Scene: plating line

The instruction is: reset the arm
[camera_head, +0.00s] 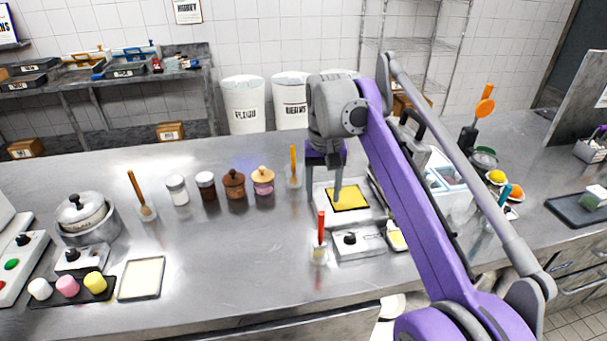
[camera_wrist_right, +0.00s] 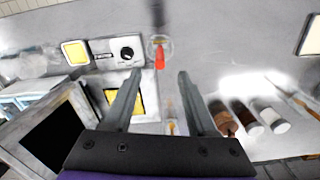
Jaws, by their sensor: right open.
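My right arm (camera_head: 415,195) is purple and grey and reaches in from the lower right over the steel counter. My right gripper (camera_head: 323,198) points down with its fingers apart and nothing between them. It is above the counter, beside the plate with the yellow square (camera_head: 348,198). In the right wrist view the open fingers (camera_wrist_right: 156,100) show with bare counter and a small clear cup between and beyond them. My left gripper is in neither view.
A red-handled tool in a cup (camera_head: 320,240) stands just in front, beside a grey knob box (camera_head: 358,243). Several jars (camera_head: 235,185) and an orange-handled tool (camera_head: 294,166) stand behind. A pot (camera_head: 84,215) is far left. The counter's middle (camera_head: 220,255) is clear.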

